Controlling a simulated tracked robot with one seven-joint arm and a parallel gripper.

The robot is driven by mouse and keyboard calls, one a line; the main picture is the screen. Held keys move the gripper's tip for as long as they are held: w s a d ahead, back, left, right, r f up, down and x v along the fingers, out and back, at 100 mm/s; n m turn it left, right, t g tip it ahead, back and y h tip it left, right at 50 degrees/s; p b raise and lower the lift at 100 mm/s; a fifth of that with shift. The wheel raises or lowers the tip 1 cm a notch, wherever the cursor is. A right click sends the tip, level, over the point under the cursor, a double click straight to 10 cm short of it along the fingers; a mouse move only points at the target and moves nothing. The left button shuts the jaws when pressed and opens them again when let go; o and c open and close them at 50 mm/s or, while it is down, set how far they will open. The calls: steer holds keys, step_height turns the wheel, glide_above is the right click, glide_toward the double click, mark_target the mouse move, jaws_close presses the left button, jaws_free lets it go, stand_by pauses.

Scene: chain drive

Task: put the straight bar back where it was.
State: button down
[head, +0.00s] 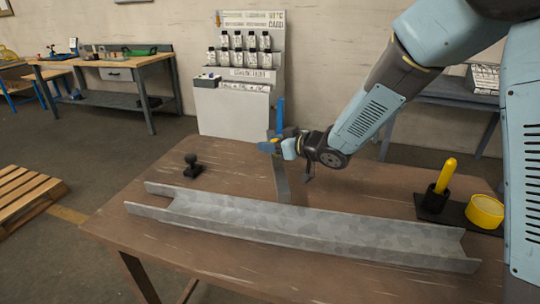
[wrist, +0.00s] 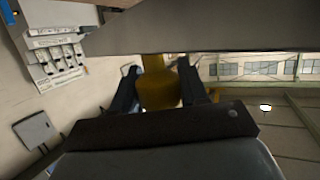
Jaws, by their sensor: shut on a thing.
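The straight bar (head: 281,182) is a flat grey piece standing roughly upright above the middle of the table, behind the long metal channel. I cannot tell whether its lower end touches the table. In the wrist view its grey face (wrist: 215,30) crosses the top, beyond my fingertips. My gripper (wrist: 160,85) has its two dark blue fingers closed on a yellow grip (wrist: 157,92) that reaches to the bar. In the head view my gripper (head: 280,146) comes in from the right. A blue upright piece shows above it; whether it belongs to the bar is unclear.
A long grey metal channel (head: 300,225) lies across the table (head: 150,233). A black knobbed stand (head: 193,166) is at the left. At the right are a black holder with a yellow handle (head: 446,175) and a yellow roll (head: 485,211). A white rack (head: 240,105) stands behind.

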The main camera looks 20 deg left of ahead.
steer(key=shift+w+a+f, duration=0.35)
steer(key=shift+a+f, duration=0.05)
steer(key=shift+f, duration=0.1)
steer(key=shift+w+f, duration=0.1)
steer(key=shift+f, duration=1.5)
steer(key=shift+f, duration=0.4)
steer(key=c, duration=0.6)
jaws_free()
steer(key=v, duration=1.2)
steer(key=shift+r, duration=0.35)
